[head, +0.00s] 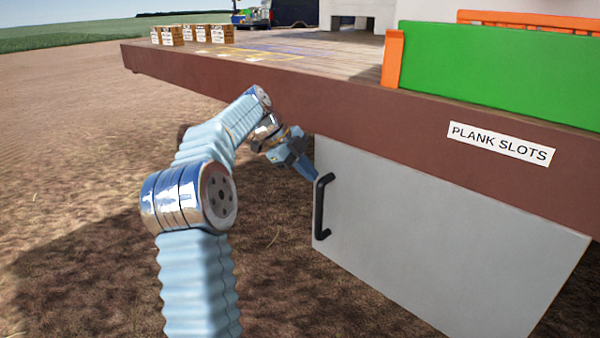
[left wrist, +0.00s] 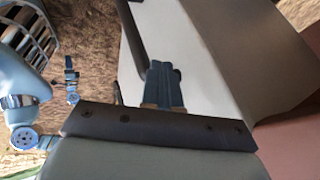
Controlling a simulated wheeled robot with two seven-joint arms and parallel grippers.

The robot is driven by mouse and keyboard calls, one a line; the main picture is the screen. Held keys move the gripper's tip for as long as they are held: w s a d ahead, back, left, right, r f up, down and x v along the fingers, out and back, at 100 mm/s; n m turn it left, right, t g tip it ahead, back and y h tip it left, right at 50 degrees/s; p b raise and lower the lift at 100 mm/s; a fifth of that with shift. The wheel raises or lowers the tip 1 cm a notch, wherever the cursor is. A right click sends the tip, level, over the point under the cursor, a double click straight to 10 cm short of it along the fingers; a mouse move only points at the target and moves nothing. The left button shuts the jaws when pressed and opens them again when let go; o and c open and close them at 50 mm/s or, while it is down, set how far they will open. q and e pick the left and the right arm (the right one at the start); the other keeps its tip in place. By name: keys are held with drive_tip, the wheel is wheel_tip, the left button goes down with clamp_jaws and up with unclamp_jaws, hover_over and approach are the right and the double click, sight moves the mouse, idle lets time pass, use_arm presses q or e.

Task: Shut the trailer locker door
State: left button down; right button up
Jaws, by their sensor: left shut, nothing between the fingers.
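The locker door (head: 420,245) is a light grey panel hanging under the brown trailer bed (head: 330,115). A black bar handle (head: 319,207) stands upright near its left edge. My left gripper (head: 312,174) is shut and empty, its fingertips close to the top of the handle. In the left wrist view the shut blue fingers (left wrist: 163,88) are beside the dark handle (left wrist: 133,35), in front of the pale door face (left wrist: 195,40). I cannot tell whether the fingers touch the handle or the door. My right gripper cannot be made out.
The trailer bed's edge runs right above my left gripper. A green panel (head: 500,75) with an orange post (head: 393,58) stands on the bed, with a "PLANK SLOTS" label (head: 500,142) below. Small crates (head: 172,35) sit far back. Open soil lies to the left.

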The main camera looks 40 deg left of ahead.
use_arm(q)
drive_tip(key=s+p+v, duration=0.1)
drive_tip(key=p+v, duration=0.1)
drive_tip(key=v, duration=0.8)
use_arm(e)
drive_tip(key=shift+s+a+r, duration=0.2)
drive_tip(key=shift+r, duration=0.25)
drive_tip(key=shift+s+a+r, duration=0.2)
drive_tip(key=shift+r, duration=0.25)
use_arm(q)
drive_tip(key=shift+s+f, duration=0.1)
